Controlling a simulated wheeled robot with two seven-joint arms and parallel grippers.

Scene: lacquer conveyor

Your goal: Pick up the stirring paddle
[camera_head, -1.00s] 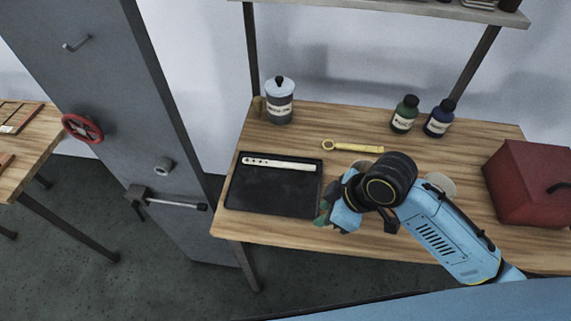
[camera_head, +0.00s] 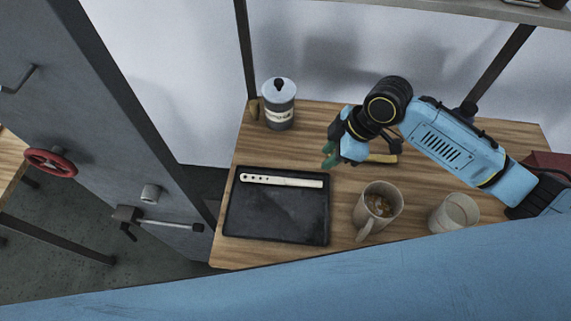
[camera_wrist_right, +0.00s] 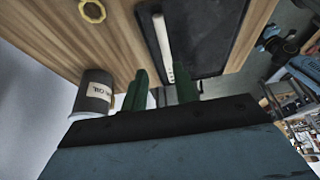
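The stirring paddle, a pale flat stick with holes at one end (camera_head: 281,180), lies along the far edge of a black tray (camera_head: 233,232). The paddle also shows in the right wrist view (camera_wrist_right: 163,46), ahead of the fingers, on the tray's edge (camera_wrist_right: 205,73). My right gripper (camera_head: 334,153) is above the bench, to the right of the paddle's plain end and apart from it. In the right wrist view its green fingers (camera_wrist_right: 161,90) are spread with nothing between them. My left gripper is not in view.
A labelled canister (camera_head: 279,112) stands behind the tray. A yellow ring tool (camera_wrist_right: 92,10) lies partly hidden under my right arm. A mug with brown contents (camera_head: 378,208) and a second cup (camera_head: 454,213) stand right of the tray. A red box (camera_head: 552,162) is at far right.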

